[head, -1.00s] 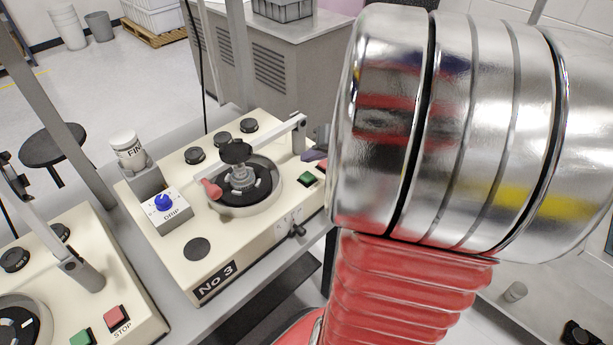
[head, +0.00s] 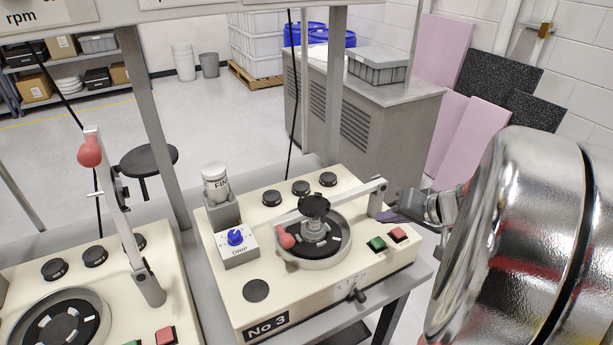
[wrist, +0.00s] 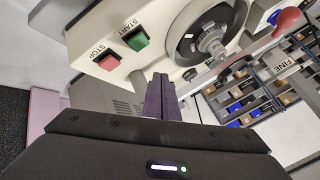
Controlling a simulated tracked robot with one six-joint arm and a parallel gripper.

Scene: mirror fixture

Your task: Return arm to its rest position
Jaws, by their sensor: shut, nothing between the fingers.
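My gripper (head: 392,215) shows in the head view just right of the No 3 machine, near its red STOP button (head: 398,235). Its dark purple fingers are together with nothing between them. In the wrist view the shut fingers (wrist: 162,98) point towards the machine's edge, below the green START button (wrist: 136,40) and the red STOP button (wrist: 105,57). I cannot tell the exact gap to the machine. The chrome part of my arm (head: 515,240) fills the right of the head view and hides what lies behind it.
The No 3 machine (head: 256,318) carries a round plate, a swing arm with a red knob (head: 285,238) and a white FINE bottle (head: 215,180). A second machine (head: 180,290) stands left. A grey cabinet (head: 400,120) and pink panels (head: 445,50) stand behind.

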